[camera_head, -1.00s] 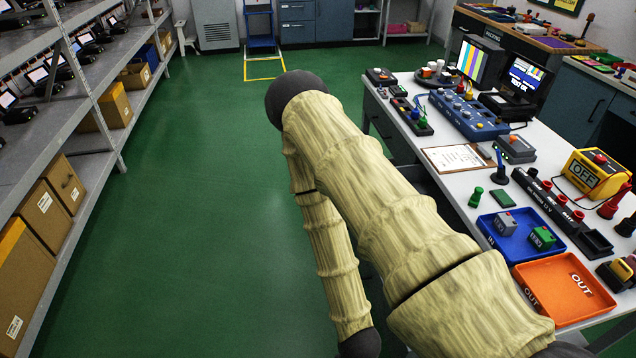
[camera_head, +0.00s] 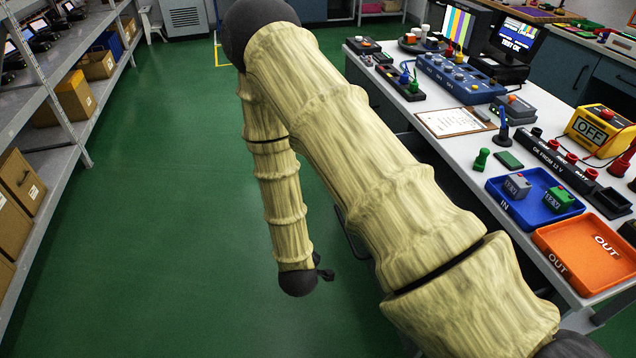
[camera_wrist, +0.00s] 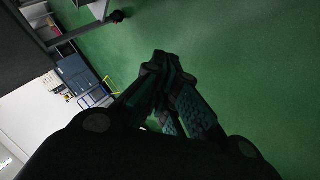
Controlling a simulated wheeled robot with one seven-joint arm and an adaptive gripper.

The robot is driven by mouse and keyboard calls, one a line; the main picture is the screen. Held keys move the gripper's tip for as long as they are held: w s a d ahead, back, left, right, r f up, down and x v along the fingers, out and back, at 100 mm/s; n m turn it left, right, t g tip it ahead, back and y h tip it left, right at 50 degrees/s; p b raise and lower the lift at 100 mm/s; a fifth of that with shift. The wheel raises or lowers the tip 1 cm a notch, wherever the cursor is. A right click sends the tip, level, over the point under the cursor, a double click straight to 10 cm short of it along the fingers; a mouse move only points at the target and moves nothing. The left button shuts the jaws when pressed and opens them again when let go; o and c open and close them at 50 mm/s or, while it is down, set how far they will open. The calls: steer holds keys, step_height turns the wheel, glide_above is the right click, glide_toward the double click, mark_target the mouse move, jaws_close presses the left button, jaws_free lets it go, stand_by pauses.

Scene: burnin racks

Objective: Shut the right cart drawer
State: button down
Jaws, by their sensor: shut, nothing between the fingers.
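My gripper (camera_wrist: 165,65) shows in the wrist view with its dark fingers together and nothing between them, over open green floor. In the head view my arm crosses the middle, and only a small dark part of my gripper (camera_head: 325,273) shows past its lower end, beside the workbench. I cannot make out a cart or its right drawer in either view; my arm hides part of the space under and beside the bench.
The workbench (camera_head: 470,152) on the right carries a blue IN tray (camera_head: 497,190), an orange OUT tray (camera_head: 570,278) and test gear. A shelf rack (camera_head: 70,135) with boxes stands at left. Green floor (camera_head: 175,230) between them is clear. A dark slab edge fills the wrist view's upper left.

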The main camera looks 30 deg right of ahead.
steer(key=w+d+r+n+t+h+b, duration=0.2)
steer(key=w+r+h+b, duration=0.8)
steer(key=w+r+b, duration=0.35)
steer(key=s+d+b+x, duration=0.1)
steer(key=s+x, duration=0.1)
steer(key=x, duration=1)
steer(key=shift+d+b, duration=0.4)
steer(key=shift+d, duration=0.05)
steer(key=shift+w, duration=0.1)
